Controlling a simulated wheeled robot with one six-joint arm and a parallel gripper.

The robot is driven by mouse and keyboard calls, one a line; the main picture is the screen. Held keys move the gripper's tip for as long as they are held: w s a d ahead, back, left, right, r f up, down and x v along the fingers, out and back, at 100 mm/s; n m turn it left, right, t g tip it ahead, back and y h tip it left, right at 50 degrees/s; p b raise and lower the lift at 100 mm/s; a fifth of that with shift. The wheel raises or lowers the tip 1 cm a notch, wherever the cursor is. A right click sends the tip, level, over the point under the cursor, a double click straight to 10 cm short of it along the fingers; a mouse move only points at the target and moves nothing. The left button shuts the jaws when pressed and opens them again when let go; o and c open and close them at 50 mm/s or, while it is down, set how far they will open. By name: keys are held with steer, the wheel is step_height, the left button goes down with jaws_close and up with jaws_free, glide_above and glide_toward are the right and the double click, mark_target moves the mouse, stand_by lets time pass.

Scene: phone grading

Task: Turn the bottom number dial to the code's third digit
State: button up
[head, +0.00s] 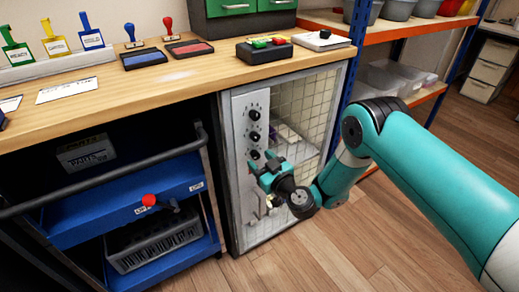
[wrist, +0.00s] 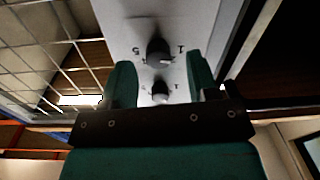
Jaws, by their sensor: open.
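The cabinet's pale panel (head: 240,150) carries a column of black number dials. The top dial (head: 255,114) and middle dial (head: 254,136) show clearly in the head view. The bottom dial (head: 254,155) is just beside my gripper (head: 263,165). In the wrist view, the nearer, larger dial (wrist: 157,50) seems to be the bottom one, with a 5 and a 1 beside it. A smaller dial (wrist: 160,90) shows beyond it. My open gripper (wrist: 161,70) has one finger on either side of this column. I cannot tell whether a finger touches a dial. The dial's setting is unclear.
A handle (head: 258,212) sits low on the panel. A wire-grid door (head: 312,105) is right of it, with items behind. A blue cart (head: 125,205) stands left. Cards (head: 67,90) with unreadable writing, stamps and ink pads lie on the wooden bench (head: 180,80).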

steer(key=shift+p+x, duration=0.3)
steer(key=shift+x, duration=0.55)
steer(key=shift+d, duration=0.1)
steer(key=c, duration=0.9)
steer(key=shift+c, duration=0.2)
